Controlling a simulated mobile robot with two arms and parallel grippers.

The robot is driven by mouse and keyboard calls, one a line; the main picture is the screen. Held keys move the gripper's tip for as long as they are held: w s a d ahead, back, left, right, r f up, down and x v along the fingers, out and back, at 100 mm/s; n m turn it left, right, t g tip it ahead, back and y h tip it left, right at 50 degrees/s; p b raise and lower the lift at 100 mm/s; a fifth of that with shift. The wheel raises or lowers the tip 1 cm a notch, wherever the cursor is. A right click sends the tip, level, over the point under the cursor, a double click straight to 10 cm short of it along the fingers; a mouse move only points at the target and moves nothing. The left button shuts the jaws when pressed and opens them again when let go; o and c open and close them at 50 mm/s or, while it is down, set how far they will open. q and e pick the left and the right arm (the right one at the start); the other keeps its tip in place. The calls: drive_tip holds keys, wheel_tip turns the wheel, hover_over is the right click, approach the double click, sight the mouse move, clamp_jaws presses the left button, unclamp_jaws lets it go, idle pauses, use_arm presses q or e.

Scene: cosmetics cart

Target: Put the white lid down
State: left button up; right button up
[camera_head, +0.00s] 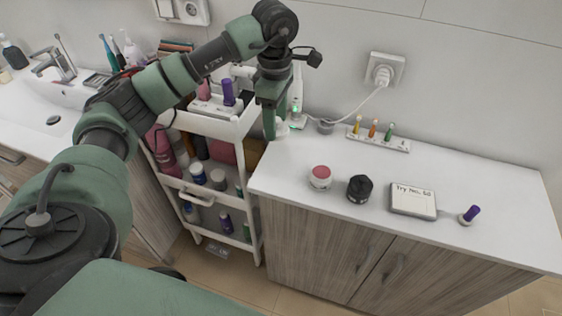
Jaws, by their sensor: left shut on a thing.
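My left gripper (275,128) reaches down over the left back part of the white counter, close to the cart. It is shut on the white lid (283,129), a small white piece at its fingertips. The lid is partly hidden by the fingers, and I cannot tell whether it touches the counter top (455,170). My right gripper is not in view.
A pink-topped jar (320,177), a black jar (359,188), a sign (413,201) and a purple-capped item (469,215) stand along the counter. A rack of small bottles (378,138) is behind. The white cart (222,125) is left.

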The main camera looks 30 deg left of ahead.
use_arm(q)
drive_tip(key=p, duration=0.2)
hover_over(277, 171)
wheel_tip(277, 171, down, 9)
drive_tip(key=shift+a+f, duration=0.1)
drive_tip(key=shift+f, duration=0.4)
wheel_tip(277, 171, down, 4)
drive_tip(key=shift+f+p, duration=0.2)
drive_tip(key=shift+p, duration=0.5)
drive_tip(key=shift+f, duration=0.1)
drive_tip(key=o, duration=0.9)
drive_tip(key=shift+f, duration=0.1)
drive_tip(key=shift+c, duration=0.2)
drive_tip(key=o, duration=0.4)
drive_tip(key=shift+r, duration=0.2)
